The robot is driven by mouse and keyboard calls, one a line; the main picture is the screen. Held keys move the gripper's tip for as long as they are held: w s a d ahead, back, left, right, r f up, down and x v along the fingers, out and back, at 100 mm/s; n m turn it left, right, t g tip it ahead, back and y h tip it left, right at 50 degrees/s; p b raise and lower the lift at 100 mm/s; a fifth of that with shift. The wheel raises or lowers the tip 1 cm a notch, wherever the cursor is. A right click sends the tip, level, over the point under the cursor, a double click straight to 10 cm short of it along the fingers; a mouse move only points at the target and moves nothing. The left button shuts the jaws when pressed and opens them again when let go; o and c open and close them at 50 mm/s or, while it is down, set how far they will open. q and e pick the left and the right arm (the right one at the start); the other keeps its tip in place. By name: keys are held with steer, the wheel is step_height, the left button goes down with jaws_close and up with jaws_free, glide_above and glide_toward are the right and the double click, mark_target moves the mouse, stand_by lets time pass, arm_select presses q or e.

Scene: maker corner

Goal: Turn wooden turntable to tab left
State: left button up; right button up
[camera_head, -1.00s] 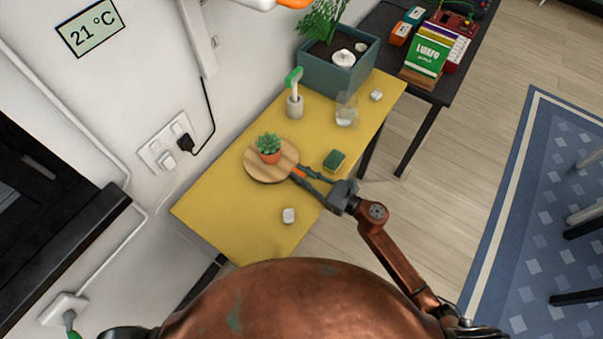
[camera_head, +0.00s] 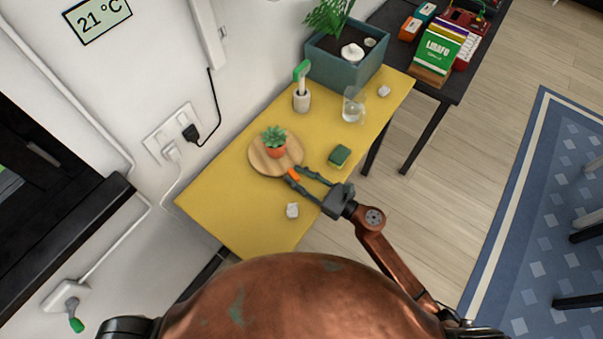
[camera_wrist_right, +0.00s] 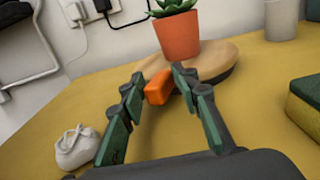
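The wooden turntable (camera_head: 258,158) lies on the yellow table, with a small succulent in an orange pot (camera_head: 276,152) on it. Its orange tab (camera_head: 294,174) sticks out at the rim towards the front right in the head view. My right gripper (camera_head: 297,172) is open, its two fingers on either side of the tab. In the wrist view the tab (camera_wrist_right: 158,87) sits between the fingertips, close to the right-hand finger; I cannot tell whether they touch. The turntable (camera_wrist_right: 222,62) is behind it. My left gripper is not in view.
A green sponge (camera_head: 339,155) lies right of the fingers, and a small white object (camera_head: 292,210) lies in front. A brush in a holder (camera_head: 301,100), a glass (camera_head: 353,105) and a planter (camera_head: 345,72) stand farther back. The table's left part is clear.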

steer(key=shift+o, duration=0.2)
steer(key=shift+w+d, duration=0.15)
steer(key=shift+w, duration=0.05)
steer(key=shift+s+d, duration=0.2)
steer(key=shift+d, duration=0.1)
steer(key=v, duration=1.1)
steer(key=shift+s, duration=0.15)
